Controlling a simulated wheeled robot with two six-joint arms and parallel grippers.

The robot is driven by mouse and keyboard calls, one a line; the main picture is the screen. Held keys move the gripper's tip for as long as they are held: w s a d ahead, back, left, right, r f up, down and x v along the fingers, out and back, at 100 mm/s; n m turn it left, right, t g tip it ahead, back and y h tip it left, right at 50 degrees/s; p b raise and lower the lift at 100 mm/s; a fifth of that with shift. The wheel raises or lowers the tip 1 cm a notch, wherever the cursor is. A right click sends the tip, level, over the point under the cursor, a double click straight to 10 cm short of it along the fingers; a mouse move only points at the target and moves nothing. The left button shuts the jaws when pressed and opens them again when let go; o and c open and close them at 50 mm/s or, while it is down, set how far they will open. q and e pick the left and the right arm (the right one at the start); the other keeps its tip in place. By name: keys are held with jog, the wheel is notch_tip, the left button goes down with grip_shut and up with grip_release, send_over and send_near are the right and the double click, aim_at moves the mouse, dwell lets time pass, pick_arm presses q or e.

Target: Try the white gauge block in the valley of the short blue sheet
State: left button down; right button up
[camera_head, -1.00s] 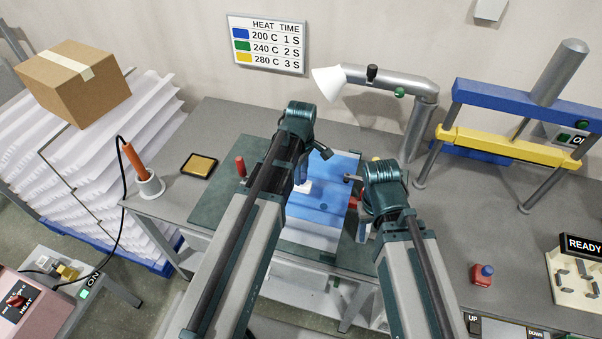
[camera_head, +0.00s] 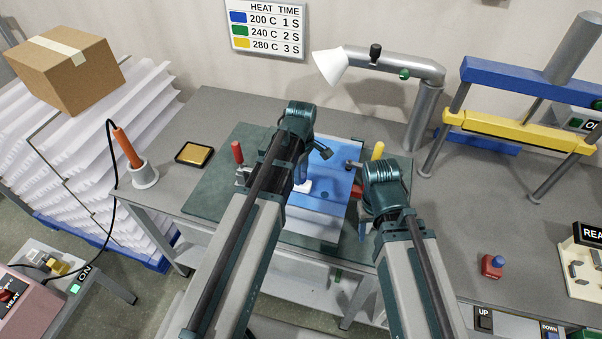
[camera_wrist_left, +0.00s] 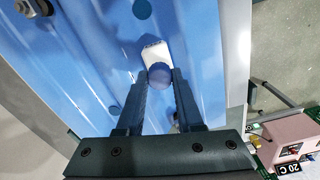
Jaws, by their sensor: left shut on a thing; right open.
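The short blue corrugated sheet (camera_head: 338,188) lies on the dark green mat (camera_head: 215,190) on the bench. My left gripper (camera_wrist_left: 160,80) is shut on the round blue knob of the white gauge block (camera_wrist_left: 154,52), pointing down over the sheet. The block (camera_head: 304,186) shows beside my left arm in the head view, near the sheet's left part. Ridges of the sheet (camera_wrist_left: 85,60) run past it in the left wrist view; I cannot tell whether the block touches the valley floor. My right gripper (camera_head: 362,229) hangs at the sheet's right side, mostly hidden by its wrist, and looks empty.
A red-handled clamp (camera_head: 238,153) stands left of the sheet and a yellow-handled one (camera_head: 377,151) right. A lamp-like grey arm with white cone (camera_head: 331,67) stands behind. A press (camera_head: 520,125) is at right. A black-framed yellow pad (camera_head: 194,155) and soldering-iron-like tool (camera_head: 128,150) are left.

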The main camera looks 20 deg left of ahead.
pick_arm(q)
jog(key=shift+f, duration=0.2)
dwell(0.3)
jog(key=shift+c, duration=2.4)
grip_release()
jog(key=shift+r, duration=0.1)
notch_tip(320, 180, up, 14)
jog(key=p, duration=1.3)
jog(key=shift+f, duration=0.2)
jog(key=s+d+f+m+b, duration=0.3)
jog(key=s+d+m, duration=0.2)
jog(key=s+m, duration=0.2)
jog(key=s+d+f+m+y+b, duration=0.1)
jog(key=s+d+f+m+b, duration=0.2)
jog(key=m, duration=0.8)
jog(key=s+d, duration=0.2)
jog(key=s, duration=0.2)
jog(key=shift+s+d+f+m, duration=0.25)
jog(key=shift+f+m, duration=0.1)
jog(key=shift+m, duration=0.05)
